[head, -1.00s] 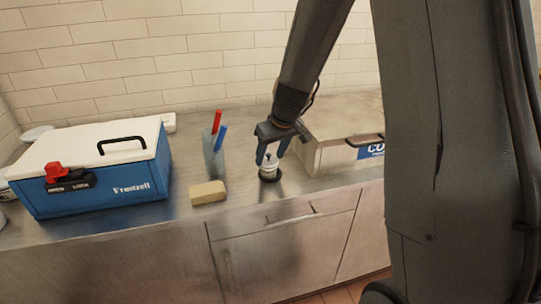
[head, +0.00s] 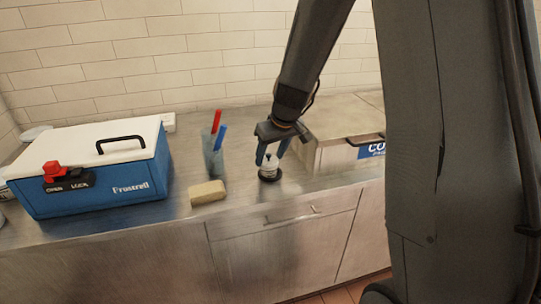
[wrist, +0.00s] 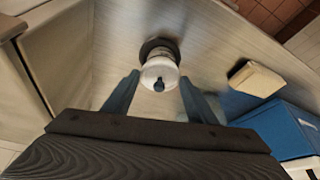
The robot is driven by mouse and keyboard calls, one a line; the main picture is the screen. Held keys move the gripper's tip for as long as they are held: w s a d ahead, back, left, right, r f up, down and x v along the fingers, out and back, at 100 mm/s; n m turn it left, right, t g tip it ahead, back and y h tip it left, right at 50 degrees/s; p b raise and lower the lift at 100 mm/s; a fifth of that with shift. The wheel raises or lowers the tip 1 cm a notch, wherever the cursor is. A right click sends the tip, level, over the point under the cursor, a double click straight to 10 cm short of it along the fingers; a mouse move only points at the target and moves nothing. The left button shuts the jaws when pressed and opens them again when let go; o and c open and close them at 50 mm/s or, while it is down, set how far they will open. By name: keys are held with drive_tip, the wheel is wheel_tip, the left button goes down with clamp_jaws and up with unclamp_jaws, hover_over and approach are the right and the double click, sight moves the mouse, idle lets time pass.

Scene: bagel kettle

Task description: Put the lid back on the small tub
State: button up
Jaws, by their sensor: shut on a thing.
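In the wrist view the tub (wrist: 157,53) is upright beneath a white round lid (wrist: 158,73) with a dark knob. My gripper (head: 272,157) points down over it, with one blue-grey finger on each side. In the wrist view my gripper (wrist: 159,80) is shut on the lid. The fingers partly hide the tub's top in the head view.
A blue and white cooler (head: 95,175) stands at the left. A tan block (head: 207,192) and a holder (head: 212,160) with red and blue handles are left of the tub. A steel box (head: 335,135) is close at the right. The counter's front edge is near.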

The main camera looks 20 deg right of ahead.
idle(0.9)
drive_tip(key=o, duration=1.6)
drive_tip(key=shift+c, duration=0.2)
drive_tip(key=shift+r, duration=0.15)
drive_tip(key=shift+r+p, duration=2.5)
drive_tip(key=shift+r, duration=0.85)
clamp_jaws()
